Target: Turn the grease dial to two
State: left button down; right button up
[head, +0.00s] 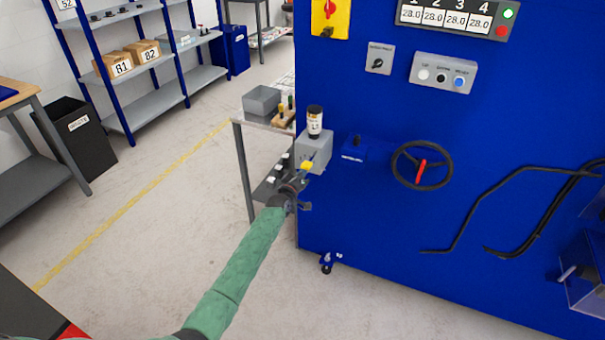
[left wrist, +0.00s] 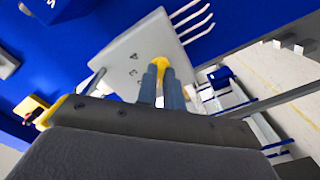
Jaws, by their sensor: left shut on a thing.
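The grease unit is a light grey box (head: 314,148) on the left side of the blue machine, with a dark-capped bottle (head: 314,122) on top. The left wrist view shows its pale face plate (left wrist: 128,62) with small dark marks, too blurred to read surely. The yellow dial (left wrist: 160,66) on this plate sits between the two blue-grey fingers of my left gripper (left wrist: 165,76), which is shut on it. In the head view my left gripper (head: 300,178) is at the box's lower front. The dial's pointing direction is mostly hidden by the fingers. My right gripper is not in view.
A grey table (head: 243,123) with a grey bin (head: 262,100) and small parts stands behind the box. A black handwheel (head: 422,165) and black hoses (head: 500,205) are on the machine front, to the right.

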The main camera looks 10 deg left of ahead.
pick_arm(q)
jog(key=shift+m+b, duration=0.35)
jog(key=shift+m, duration=2.25)
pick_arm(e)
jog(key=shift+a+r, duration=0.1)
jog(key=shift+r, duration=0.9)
pick_arm(q)
jog(key=c, duration=1.5)
grip_release()
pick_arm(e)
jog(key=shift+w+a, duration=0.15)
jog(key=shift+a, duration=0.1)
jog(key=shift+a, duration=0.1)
